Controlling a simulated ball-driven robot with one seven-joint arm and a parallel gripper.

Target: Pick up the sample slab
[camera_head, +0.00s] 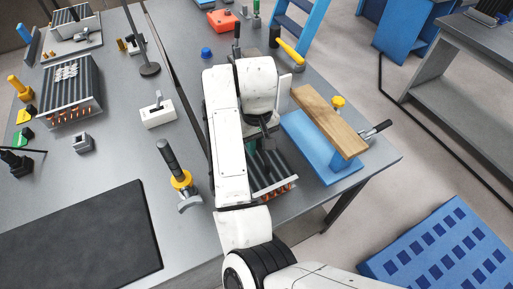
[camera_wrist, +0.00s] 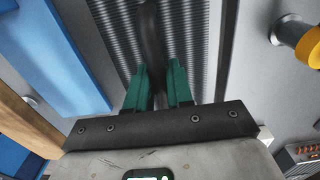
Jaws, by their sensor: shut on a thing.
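I take the sample slab to be the dark finned block (camera_head: 272,172) with copper tube ends, under my arm at the front of the workbench. In the wrist view its grey fins (camera_wrist: 190,40) fill the middle. My gripper (camera_wrist: 158,72) has two teal fingers closed around a dark rounded bar (camera_wrist: 149,35) that runs over the fins; I cannot tell whether the bar is part of the slab. Only a little teal of the gripper shows in the head view (camera_head: 253,146). My arm hides much of the slab there. I cannot tell if it is off the bench.
A blue stand (camera_head: 305,150) with a wooden board (camera_head: 328,120) is close right of the slab. A yellow-collared tool (camera_head: 180,180) stands to its left. Other finned blocks (camera_head: 70,92) are at the back left. A black mat (camera_head: 80,240) lies front left.

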